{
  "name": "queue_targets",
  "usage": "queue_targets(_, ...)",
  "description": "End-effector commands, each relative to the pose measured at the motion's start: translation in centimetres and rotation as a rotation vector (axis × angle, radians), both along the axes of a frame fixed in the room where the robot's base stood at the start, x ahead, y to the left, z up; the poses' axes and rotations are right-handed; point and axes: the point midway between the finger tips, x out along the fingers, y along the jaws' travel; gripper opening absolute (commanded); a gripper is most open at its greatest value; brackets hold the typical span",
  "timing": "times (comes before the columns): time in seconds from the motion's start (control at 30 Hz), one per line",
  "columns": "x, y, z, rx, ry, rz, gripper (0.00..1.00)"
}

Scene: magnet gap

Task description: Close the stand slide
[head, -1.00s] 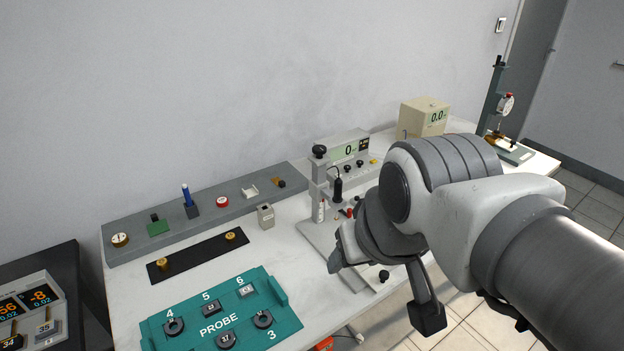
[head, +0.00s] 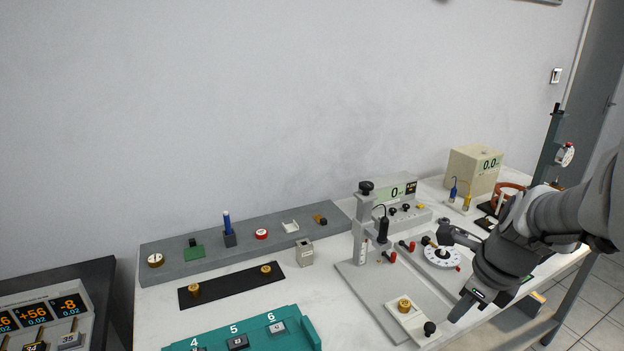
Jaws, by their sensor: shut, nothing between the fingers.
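The stand (head: 367,240) is a grey column with a black knob on top, rising from a grey base plate in the head view. A pale slide (head: 394,312) with a brass round piece (head: 404,306) and a black knob (head: 429,328) sits at the front of that base, out from the column. A dark probe (head: 383,229) hangs beside the column. My gripper (head: 462,306) points down and left, to the right of the slide's black knob and apart from it in the picture. It is shut and empty. Its fingers are small and partly hidden by its dark body.
A white dial (head: 441,257) stands between the stand and my arm. A meter (head: 397,190) and a beige box (head: 473,170) stand behind.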

Motion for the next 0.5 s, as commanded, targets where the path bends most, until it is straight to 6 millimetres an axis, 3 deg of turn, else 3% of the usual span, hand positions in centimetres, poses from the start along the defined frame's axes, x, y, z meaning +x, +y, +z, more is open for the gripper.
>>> queue_targets(0.03, 0.0, -1.1, -1.4, 0.029, 0.018, -0.109, 0.0)
queue_targets(0.2, 0.0, -3.3, -3.4, 0.096, 0.05, -0.386, 0.0)
queue_targets(0.5, 0.3, -3.9, -5.8, 0.119, 0.062, -0.483, 0.0)
